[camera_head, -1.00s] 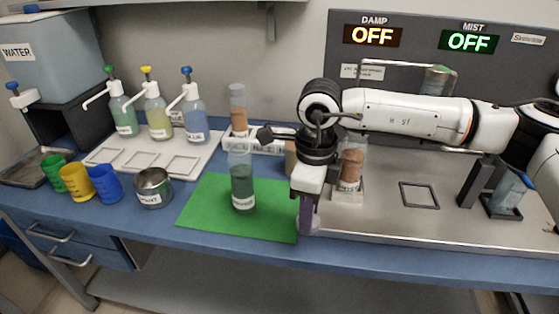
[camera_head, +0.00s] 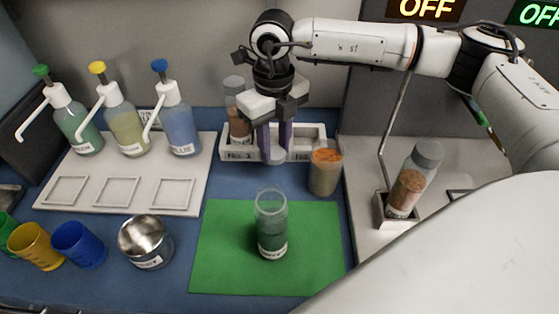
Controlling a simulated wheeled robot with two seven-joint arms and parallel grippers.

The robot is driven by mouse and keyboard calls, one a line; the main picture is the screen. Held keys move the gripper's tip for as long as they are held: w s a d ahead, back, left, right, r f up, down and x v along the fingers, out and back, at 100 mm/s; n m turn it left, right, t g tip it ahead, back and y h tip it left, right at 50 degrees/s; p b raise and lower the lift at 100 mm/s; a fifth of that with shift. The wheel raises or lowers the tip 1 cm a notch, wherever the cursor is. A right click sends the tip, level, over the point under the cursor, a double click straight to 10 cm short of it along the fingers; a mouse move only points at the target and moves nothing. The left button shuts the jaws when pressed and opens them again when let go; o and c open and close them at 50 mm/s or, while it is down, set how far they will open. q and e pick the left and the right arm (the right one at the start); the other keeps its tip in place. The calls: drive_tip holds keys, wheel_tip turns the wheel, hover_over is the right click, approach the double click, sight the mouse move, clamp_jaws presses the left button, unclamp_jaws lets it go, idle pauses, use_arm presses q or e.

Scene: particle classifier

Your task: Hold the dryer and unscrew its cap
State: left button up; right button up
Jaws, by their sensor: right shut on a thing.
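A clear bottle (camera_head: 272,224) with dark green contents stands upright on the green mat (camera_head: 215,270). Its top looks open and its small label is too blurred to read, so I cannot confirm it is the dryer. My right gripper (camera_head: 275,148) points down behind the bottle, above the front of the white rack. Its purple fingers are shut on a pale grey cap-like piece (camera_head: 273,153), partly hidden between them. My left gripper is out of view.
The white rack (camera_head: 235,154) holds a capped brown bottle (camera_head: 237,112). A jar with orange-brown contents (camera_head: 325,172) stands right of the gripper. A steel cup (camera_head: 145,242) stands left of the mat. Another capped bottle (camera_head: 413,182) leans in a holder at right.

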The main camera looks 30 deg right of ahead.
sight(277, 154)
drive_tip(key=f, duration=0.4)
drive_tip(key=shift+s+f, duration=0.25)
drive_tip(key=shift+s, duration=0.15)
wheel_tip(277, 154, down, 4)
drive_tip(key=shift+f+p, duration=0.15)
drive_tip(key=shift+p, duration=0.3)
drive_tip(key=o, duration=1.2)
drive_tip(key=shift+w+f, duration=0.1)
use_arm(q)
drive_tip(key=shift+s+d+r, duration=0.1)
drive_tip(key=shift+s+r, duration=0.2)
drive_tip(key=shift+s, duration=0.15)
use_arm(e)
drive_tip(key=shift+r, duration=0.3)
use_arm(q)
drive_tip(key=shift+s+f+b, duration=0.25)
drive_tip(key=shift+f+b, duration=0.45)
drive_tip(key=shift+b, duration=0.05)
use_arm(e)
wheel_tip(277, 154, up, 12)
drive_tip(key=shift+f, duration=0.15)
